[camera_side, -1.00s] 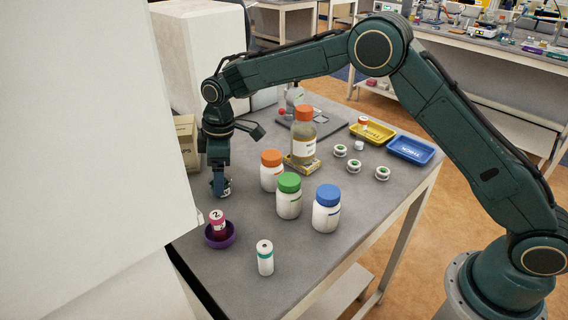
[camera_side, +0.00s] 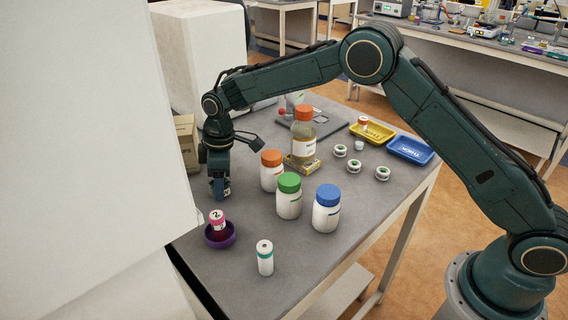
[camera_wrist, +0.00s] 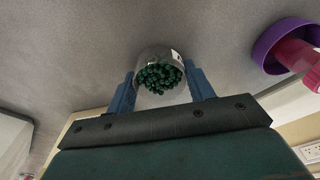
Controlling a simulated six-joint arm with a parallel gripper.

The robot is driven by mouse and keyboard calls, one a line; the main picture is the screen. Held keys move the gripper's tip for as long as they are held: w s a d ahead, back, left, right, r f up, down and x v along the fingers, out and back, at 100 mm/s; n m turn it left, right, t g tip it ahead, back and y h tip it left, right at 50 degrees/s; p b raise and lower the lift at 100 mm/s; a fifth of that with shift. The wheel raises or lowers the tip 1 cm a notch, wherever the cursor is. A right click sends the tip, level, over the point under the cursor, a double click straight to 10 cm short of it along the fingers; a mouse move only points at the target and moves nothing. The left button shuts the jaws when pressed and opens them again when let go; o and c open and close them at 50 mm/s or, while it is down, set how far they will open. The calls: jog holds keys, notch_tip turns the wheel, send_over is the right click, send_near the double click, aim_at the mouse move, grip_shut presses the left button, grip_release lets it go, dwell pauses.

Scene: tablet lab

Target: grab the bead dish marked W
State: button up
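The bead dish (camera_wrist: 160,74) is a small clear round dish full of dark green beads, with a white label on its rim whose letter I cannot read. In the wrist view it sits between the two blue fingers of my gripper (camera_wrist: 159,88). The fingers lie close along its left and right sides; whether they press on it is unclear. In the side view my gripper (camera_side: 221,190) points down low over the table's far left part, and its fingers mostly hide the dish.
A purple bowl (camera_side: 221,242) with a red vial marked 2 (camera_side: 217,220) stands close in front. White jars with orange (camera_side: 271,175), green (camera_side: 289,203) and blue (camera_side: 326,215) lids stand to the right. A cardboard box (camera_side: 186,143) is behind left.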

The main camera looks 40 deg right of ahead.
jog(key=shift+c, duration=1.1)
jog(key=shift+r, duration=0.15)
notch_tip(320, 180, up, 10)
jog(key=shift+f, duration=0.1)
